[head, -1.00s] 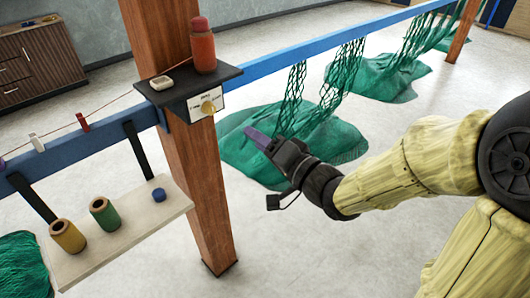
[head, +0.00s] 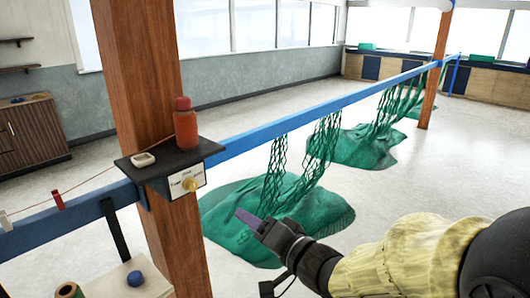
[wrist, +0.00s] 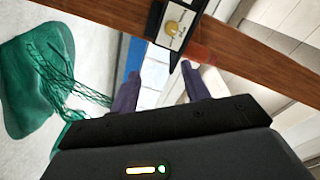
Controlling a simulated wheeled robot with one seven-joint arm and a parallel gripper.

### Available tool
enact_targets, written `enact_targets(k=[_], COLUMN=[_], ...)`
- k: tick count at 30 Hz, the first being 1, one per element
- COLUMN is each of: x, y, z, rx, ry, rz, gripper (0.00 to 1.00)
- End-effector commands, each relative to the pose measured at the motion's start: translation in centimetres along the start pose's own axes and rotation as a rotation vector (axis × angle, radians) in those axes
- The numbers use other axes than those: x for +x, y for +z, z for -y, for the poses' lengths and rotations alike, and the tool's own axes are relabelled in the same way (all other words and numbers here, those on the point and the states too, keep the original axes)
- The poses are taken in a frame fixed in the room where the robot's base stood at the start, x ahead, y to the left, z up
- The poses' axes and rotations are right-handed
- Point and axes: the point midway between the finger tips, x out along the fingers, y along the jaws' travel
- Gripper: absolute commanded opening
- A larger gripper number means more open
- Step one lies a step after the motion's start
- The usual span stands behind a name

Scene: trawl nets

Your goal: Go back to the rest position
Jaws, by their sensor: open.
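My gripper (head: 250,221) is in the lower middle of the head view, in front of a green net heap and to the right of the wooden post. It touches nothing that I can see. In the wrist view my gripper's two purple fingers (wrist: 157,88) stand apart with nothing between them. Beyond them are the blue rail and the post with the dial box.
A wooden post (head: 143,90) carries a black shelf (head: 205,150) with a red bottle (head: 186,128), a small white dish (head: 144,160) and a dial box (head: 187,182). A blue rail (head: 290,125) with green nets (head: 225,222) runs back right. Open floor (head: 420,170) lies at right.

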Motion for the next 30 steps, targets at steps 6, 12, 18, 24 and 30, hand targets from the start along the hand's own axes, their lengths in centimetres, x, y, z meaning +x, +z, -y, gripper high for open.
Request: enact_targets(k=[6,12,18,24,30], x=[-1.7,-6.1,-11.8,-17.2,-19.4], y=[-2.2,-2.8,-1.1,2.5,4.5], z=[-6.7,-13.2,-17.5,-18.9,-18.7], rx=[-0.182,-0.315,-0.361,-0.325,-0.287], ry=[0.340,0.706,0.993,1.138,1.152], rz=[-0.042,0.046,0.274,0.579,0.739], gripper=[0.47,0.47,0.47,0.47,0.47])
